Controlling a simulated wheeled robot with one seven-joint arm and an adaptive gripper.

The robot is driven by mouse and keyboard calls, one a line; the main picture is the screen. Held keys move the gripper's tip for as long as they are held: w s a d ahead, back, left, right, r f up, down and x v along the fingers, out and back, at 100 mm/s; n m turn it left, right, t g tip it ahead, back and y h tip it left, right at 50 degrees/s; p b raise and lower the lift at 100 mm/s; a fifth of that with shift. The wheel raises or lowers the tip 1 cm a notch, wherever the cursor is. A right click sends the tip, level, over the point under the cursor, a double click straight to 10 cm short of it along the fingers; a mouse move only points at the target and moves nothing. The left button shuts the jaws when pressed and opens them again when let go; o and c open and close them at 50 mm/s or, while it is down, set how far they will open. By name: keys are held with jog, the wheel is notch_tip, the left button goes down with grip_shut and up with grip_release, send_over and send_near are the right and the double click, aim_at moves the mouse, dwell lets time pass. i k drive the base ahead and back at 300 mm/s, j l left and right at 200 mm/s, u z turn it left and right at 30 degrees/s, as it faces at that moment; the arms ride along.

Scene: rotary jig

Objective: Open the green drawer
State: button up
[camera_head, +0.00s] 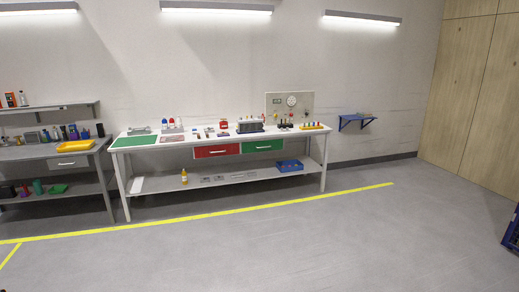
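The green drawer (263,146) hangs under the top of the long white workbench (161,147), right of the middle. It has a light bar handle on its front and looks closed. A red drawer (216,151) of the same kind sits directly to its left and also looks closed. The bench stands well away from me, across open floor. My gripper is not in this view, so its state does not show.
A yellow line (200,216) runs along the floor before the bench. A grey shelf bench (38,152) stands at left, a blue wall shelf (356,121) at right. Wooden cabinets (470,85) and a dark blue crate (512,232) are far right. The floor ahead is clear.

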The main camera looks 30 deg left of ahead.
aim_at(249, 147)
jog(key=i+j+u, duration=0.8)
jog(key=i, duration=0.4)
jog(key=i+j+u, duration=0.3)
jog(key=i, duration=0.4)
jog(key=i+u, duration=0.25)
jog(key=i, duration=2.6)
jog(key=i+j+z, duration=0.1)
jog(key=i+z, duration=0.35)
jog(key=i+j+z, duration=0.85)
jog(key=i, duration=0.15)
jog(key=i+j+z, duration=0.6)
jog(key=j+z, duration=0.3)
jog(key=j, duration=0.3)
